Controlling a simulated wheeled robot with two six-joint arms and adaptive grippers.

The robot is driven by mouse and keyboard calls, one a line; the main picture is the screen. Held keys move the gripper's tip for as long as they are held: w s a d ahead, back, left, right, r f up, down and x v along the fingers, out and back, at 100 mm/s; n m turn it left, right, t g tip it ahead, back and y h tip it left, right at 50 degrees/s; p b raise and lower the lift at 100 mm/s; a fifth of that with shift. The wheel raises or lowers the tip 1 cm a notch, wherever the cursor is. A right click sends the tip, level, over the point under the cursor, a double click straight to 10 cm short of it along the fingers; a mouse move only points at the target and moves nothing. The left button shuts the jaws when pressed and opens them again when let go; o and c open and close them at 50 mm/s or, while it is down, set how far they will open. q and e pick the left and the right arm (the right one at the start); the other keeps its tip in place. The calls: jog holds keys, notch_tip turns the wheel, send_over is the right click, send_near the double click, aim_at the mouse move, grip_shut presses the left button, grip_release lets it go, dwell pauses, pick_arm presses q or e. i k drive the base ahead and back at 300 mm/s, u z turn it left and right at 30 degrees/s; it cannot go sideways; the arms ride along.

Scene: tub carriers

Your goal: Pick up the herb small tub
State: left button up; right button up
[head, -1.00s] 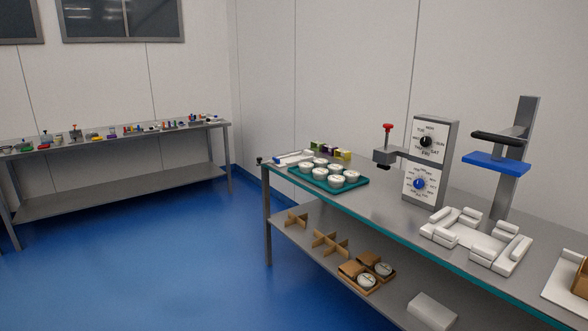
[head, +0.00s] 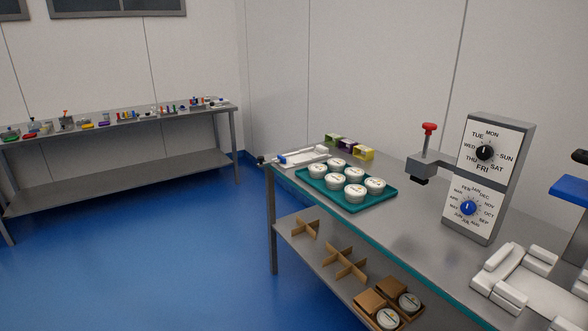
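Several small white tubs with pale lids stand in a teal tray (head: 376,204) on the near metal bench. One front tub (head: 354,192) and one back tub (head: 337,164) are among them. The lid marks are too small to read, so I cannot tell which tub is the herb one. Two more round white-lidded tubs, one at the front (head: 388,318) and one behind (head: 409,301), sit in brown carriers on the lower shelf. Neither of my grippers shows in the head view.
A stand with day and month dials (head: 484,180) and a red-knobbed press (head: 428,150) rises right of the tray. A white fixture (head: 530,285) lies at the right. Cardboard dividers (head: 345,263) lie on the lower shelf. Blue floor (head: 150,260) is clear toward the far bench (head: 120,170).

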aim_at(333, 181)
jog(key=z, duration=0.15)
jog(key=i, duration=1.35)
jog(key=z, duration=0.35)
